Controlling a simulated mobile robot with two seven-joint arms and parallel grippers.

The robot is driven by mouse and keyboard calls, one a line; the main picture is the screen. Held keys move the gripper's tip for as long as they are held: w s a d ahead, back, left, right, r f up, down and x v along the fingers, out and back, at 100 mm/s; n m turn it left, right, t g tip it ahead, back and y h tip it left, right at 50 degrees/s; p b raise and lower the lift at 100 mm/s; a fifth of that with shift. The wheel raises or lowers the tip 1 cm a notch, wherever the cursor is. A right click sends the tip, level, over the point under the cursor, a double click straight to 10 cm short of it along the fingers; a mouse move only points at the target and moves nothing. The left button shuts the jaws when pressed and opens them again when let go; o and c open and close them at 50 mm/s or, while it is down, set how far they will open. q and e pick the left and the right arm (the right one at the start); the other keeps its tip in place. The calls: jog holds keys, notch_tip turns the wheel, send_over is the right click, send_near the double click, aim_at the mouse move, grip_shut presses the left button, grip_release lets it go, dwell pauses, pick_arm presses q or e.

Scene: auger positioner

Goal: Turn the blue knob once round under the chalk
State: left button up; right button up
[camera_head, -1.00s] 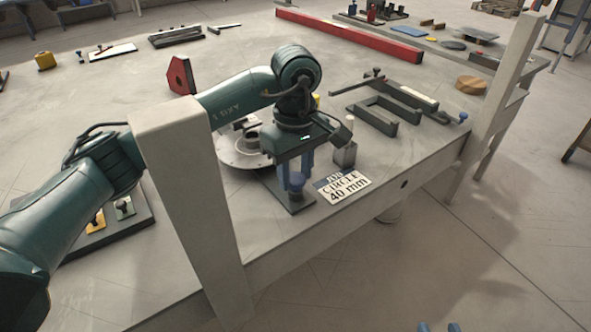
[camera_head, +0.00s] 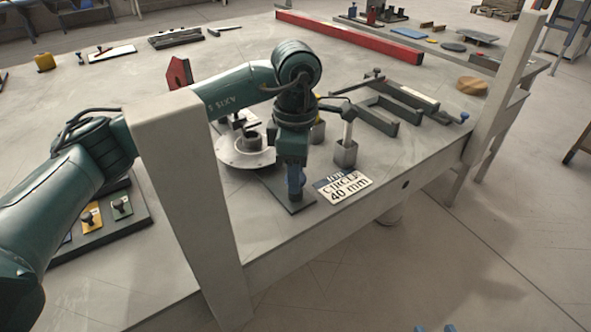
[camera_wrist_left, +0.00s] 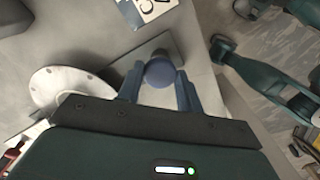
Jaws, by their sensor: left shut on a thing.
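My left gripper (camera_head: 296,182) points down over the dark base plate (camera_head: 284,205) near the table's front edge. It is shut on the blue knob (camera_wrist_left: 160,72), which shows between its two fingers in the left wrist view. In the head view the fingers mostly hide the knob. A pale round disc (camera_head: 232,155) with a grey hub lies to the left of the gripper. My right gripper (camera_head: 435,328) shows only as two separated blue fingertips at the bottom edge.
A pale post (camera_head: 190,200) rises in front of my left arm. Dark clamp-like frames (camera_head: 385,112) lie farther right. A long red bar (camera_head: 350,38) lies at the back.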

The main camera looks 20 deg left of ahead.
pick_arm(q)
jog(key=shift+n, duration=0.7)
pick_arm(e)
jog(key=shift+f, duration=0.1)
pick_arm(q)
jog(key=o, duration=1)
pick_arm(e)
jog(key=shift+a, duration=0.1)
pick_arm(q)
jog(key=shift+r, duration=0.15)
notch_tip(320, 180, up, 13)
jog(key=p, duration=0.1)
pick_arm(e)
jog(key=shift+s+d+r+m+t, duration=0.15)
jog(key=shift+d+r, duration=0.1)
jog(key=shift+r, duration=0.25)
jog(key=shift+d+r+m+t, duration=0.15)
jog(key=shift+d+r, duration=0.05)
jog(key=shift+r, duration=0.3)
